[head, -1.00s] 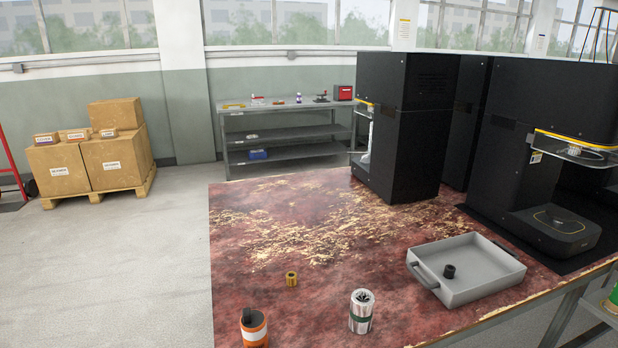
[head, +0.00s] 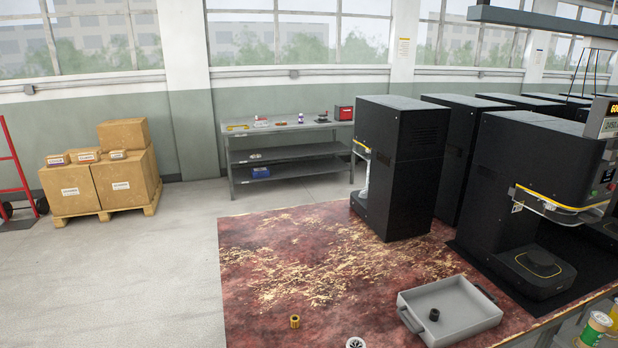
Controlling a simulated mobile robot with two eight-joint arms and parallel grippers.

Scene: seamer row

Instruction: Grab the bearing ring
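A small brass-coloured ring-like piece (head: 295,321) stands on the red, worn tabletop (head: 262,255) near the front edge of the picture. Neither of my grippers shows in the head view.
A can's top (head: 355,343) is cut off at the bottom edge. Black machines (head: 403,165) line the table's right and back. A green-labelled can (head: 594,328) stands at the lower right. Boxes on a pallet (head: 105,211) stand far left.

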